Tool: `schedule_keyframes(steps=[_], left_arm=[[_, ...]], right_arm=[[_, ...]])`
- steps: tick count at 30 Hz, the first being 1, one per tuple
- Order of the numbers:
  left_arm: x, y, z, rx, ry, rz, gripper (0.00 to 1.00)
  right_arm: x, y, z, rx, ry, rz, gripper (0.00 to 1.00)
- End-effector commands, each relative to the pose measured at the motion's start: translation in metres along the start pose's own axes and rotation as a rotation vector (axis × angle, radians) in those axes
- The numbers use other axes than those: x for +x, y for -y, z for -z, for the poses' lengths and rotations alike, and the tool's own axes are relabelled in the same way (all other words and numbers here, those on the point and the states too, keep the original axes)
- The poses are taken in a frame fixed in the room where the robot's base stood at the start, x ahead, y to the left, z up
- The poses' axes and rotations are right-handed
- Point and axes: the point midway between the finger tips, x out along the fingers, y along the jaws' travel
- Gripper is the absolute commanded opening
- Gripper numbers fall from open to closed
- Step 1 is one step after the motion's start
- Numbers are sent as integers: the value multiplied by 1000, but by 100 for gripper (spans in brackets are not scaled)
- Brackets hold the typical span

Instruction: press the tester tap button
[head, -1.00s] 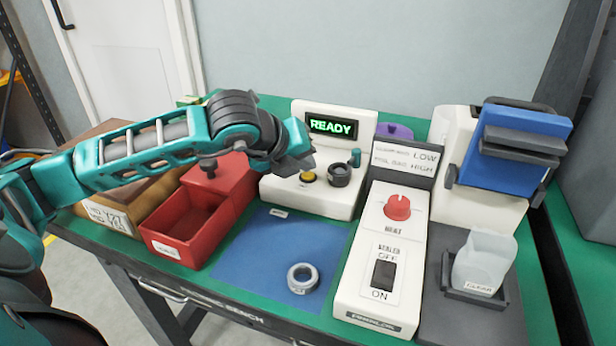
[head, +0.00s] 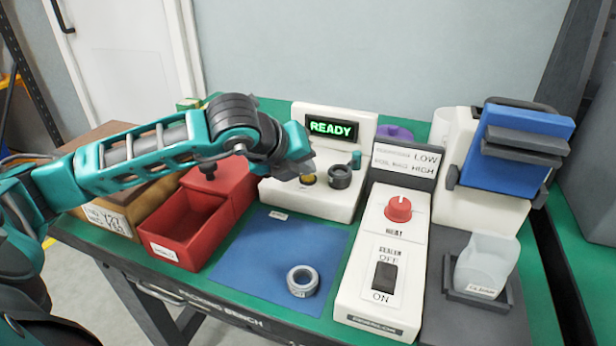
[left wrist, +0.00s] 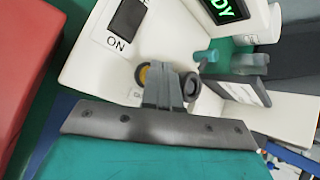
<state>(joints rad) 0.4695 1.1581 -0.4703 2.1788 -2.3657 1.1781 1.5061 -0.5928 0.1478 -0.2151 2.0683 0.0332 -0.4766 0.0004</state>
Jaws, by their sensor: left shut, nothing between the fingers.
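The white tester (head: 325,120) stands at the back of the bench with a green READY display (head: 331,128). A yellow round button (head: 309,181) sits on its lower front, beside a dark ring-shaped socket (head: 340,177). My left gripper (head: 307,172) is shut and empty, its tip right at the yellow button and partly covering it. In the left wrist view the shut fingers (left wrist: 160,70) lie between the yellow button (left wrist: 143,75) and the dark socket (left wrist: 191,83). I cannot tell whether they touch the button. My right gripper is not in view.
A red bin (head: 185,240) stands left of a blue mat (head: 262,255) with a grey ring (head: 302,281) on it. A white sealer box (head: 352,290) with a red knob (head: 398,208) is at the right.

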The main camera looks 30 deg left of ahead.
Motion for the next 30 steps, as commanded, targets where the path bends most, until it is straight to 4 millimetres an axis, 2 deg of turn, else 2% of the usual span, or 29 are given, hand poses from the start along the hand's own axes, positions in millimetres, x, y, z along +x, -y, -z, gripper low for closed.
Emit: schedule_keyframes(steps=[19, 30], left_arm=[[2, -1, 2, 0, -2, -1, 0], [-9, 6, -6, -1, -1, 1, 0]], right_arm=[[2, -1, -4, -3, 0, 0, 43], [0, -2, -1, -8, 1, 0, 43]])
